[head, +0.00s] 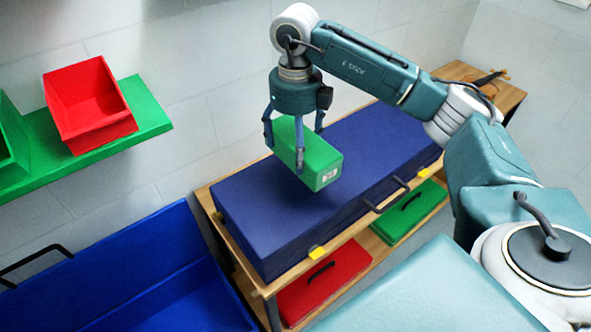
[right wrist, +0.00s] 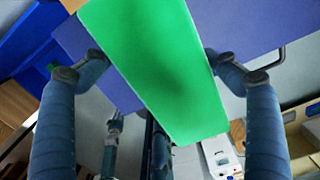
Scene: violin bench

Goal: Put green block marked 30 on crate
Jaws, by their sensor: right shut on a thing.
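A green block (head: 322,163) with a small white label on its end hangs in my right gripper (head: 295,145). The label's number is too small to read. The gripper is shut on the block, with fingers on both sides of it. The block is tilted and appears to be above the long dark blue case; the gap is hard to judge. In the right wrist view the green block (right wrist: 160,70) fills the middle between the fingers. A large open blue crate (head: 110,275) stands at the lower left, apart from the block.
The dark blue case (head: 262,218) lies on a wooden bench (head: 208,205). Below it are a red case (head: 325,285) and a green case (head: 410,215). A red bin (head: 90,105) sits on a green wall shelf (head: 150,115). A violin (head: 487,80) lies at the bench's far end.

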